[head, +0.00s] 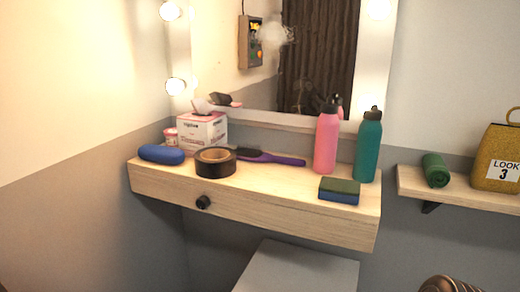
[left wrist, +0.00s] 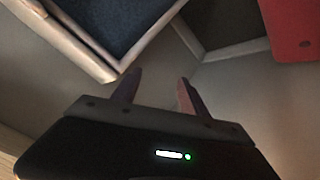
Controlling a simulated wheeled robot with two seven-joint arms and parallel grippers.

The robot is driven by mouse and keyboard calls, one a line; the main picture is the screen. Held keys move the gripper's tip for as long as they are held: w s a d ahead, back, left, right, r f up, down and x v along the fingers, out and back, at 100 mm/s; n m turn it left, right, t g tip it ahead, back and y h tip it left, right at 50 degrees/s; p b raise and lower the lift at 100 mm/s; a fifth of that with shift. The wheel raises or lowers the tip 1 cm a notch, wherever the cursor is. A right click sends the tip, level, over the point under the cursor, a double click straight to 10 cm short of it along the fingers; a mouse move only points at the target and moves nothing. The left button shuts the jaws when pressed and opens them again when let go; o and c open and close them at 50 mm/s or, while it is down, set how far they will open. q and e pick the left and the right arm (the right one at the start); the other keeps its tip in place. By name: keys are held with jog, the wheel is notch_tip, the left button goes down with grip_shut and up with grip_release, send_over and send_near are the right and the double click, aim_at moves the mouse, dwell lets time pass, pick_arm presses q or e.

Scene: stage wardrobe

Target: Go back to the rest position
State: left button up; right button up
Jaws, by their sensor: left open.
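My left gripper (left wrist: 157,80) shows only in the left wrist view. Its two fingers are apart with nothing between them. Neither of my grippers shows in the head view, and my right gripper is in no view. The head view looks down at a wooden wall shelf with a drawer knob (head: 203,202), below a lit mirror (head: 225,60).
A grey surface (head: 295,270) stands below. Pale-framed dark panels (left wrist: 110,25) lie near my left gripper.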

pick_arm(q)
jog(key=s+d+f+g, duration=0.45)
jog(key=s+f, duration=0.45)
jog(key=s, duration=0.3)
jog(key=s+d+f+g, duration=0.4)
jog(key=s+d+f, duration=0.2)
jog(key=s+f, duration=0.5)
notch_tip(320, 180, up, 18)
jog(key=s+d+m+h+p, duration=0.1)
jog(key=s+p, duration=0.1)
jog(key=p, duration=1.4)
jog(key=shift+s, duration=0.35)
jog(key=shift+g, duration=0.25)
jog(key=shift+r, duration=0.1)
jog(key=shift+a, duration=0.35)
